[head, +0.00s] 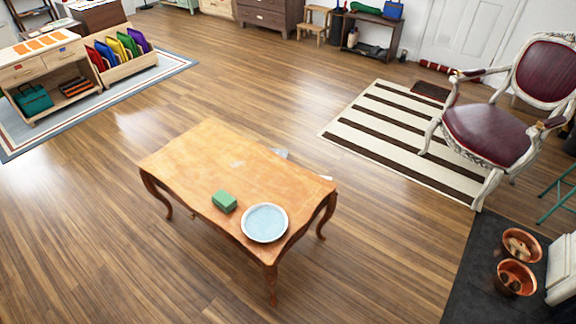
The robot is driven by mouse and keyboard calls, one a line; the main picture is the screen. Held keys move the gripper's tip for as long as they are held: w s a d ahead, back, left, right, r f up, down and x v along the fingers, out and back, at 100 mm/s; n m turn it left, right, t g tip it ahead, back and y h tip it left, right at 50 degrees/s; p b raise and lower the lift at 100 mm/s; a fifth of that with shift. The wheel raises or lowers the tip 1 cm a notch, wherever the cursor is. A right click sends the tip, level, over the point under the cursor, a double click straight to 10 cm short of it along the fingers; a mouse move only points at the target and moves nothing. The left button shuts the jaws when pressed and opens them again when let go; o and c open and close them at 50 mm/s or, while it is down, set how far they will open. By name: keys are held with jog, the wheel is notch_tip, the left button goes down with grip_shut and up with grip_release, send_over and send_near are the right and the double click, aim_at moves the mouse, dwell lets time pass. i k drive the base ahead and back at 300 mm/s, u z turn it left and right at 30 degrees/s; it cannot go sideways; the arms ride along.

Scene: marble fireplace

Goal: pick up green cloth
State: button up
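A small green block-shaped item (224,201), which looks like a folded green cloth, lies on the top of a wooden table (190,160) near its front edge. A round plate or shallow bowl (264,222), pale blue inside with a white rim, sits just to its right, a small gap apart. My gripper is not in the head view, so its state does not show.
Open wood floor surrounds the table. A striped rug (385,130) and a red armchair (490,130) stand at the right. Copper pots (516,277) sit on a dark hearth (465,290). Wooden storage units (45,75) stand at the left.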

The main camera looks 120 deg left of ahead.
aim_at(224, 200)
jog(key=u, duration=4.35)
